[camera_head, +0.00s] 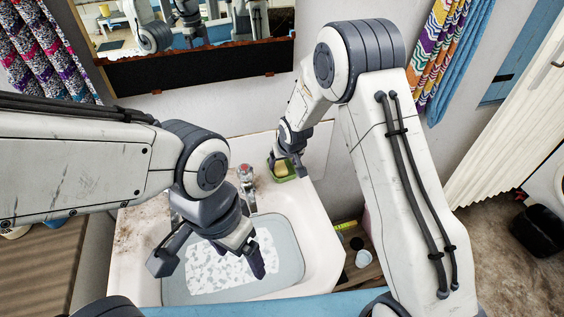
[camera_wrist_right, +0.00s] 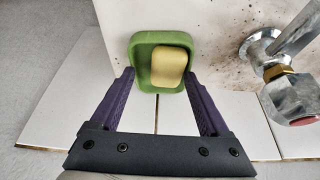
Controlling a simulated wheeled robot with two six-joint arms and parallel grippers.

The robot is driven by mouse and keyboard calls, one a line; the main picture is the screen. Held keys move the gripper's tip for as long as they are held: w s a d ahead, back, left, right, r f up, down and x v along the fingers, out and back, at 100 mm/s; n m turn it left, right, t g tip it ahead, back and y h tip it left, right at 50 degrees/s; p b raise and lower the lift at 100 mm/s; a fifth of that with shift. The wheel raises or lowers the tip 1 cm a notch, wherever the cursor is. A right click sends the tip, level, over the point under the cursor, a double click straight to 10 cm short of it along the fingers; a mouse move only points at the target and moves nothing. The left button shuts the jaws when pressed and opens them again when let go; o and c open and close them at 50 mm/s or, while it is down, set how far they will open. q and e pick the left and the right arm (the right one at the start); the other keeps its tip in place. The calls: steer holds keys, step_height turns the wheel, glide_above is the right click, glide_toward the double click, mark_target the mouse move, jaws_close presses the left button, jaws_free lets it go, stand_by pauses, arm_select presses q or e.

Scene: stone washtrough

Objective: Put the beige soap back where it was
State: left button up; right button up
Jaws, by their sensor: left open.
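The beige soap (camera_head: 281,168) lies in a green soap dish (camera_head: 285,180) on the back right corner of the washbasin. In the right wrist view the soap (camera_wrist_right: 168,66) sits inside the raised rim of the dish (camera_wrist_right: 143,42). My right gripper (camera_wrist_right: 158,78) is open, its fingers apart, with the dish just beyond and between the tips. Nothing is between its fingers that I can see as held. In the head view my right gripper (camera_head: 289,160) partly covers the dish. My left gripper (camera_head: 210,262) is open and empty over the basin.
The white washbasin (camera_head: 316,255) has a bowl with a pale patterned bottom (camera_head: 225,272). A metal tap with a red-marked handle (camera_head: 245,174) stands left of the dish and close to it in the right wrist view (camera_wrist_right: 290,98). A mirror (camera_head: 190,45) hangs behind.

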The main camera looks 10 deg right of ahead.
steer(key=shift+r, duration=0.15)
steer(key=v, duration=1.2)
steer(key=s+a+r+n+g, duration=0.1)
steer(key=s+r+n+g, duration=0.1)
steer(key=s, duration=1.4)
steer(key=s+a+r+n+g, duration=0.1)
steer(key=s+r+n+g, duration=0.1)
steer(key=s, duration=1.4)
step_height(320, 180, up, 2)
steer(key=shift+r+n+g, duration=0.1)
steer(key=shift+n+g, duration=0.3)
steer(key=shift+n, duration=0.2)
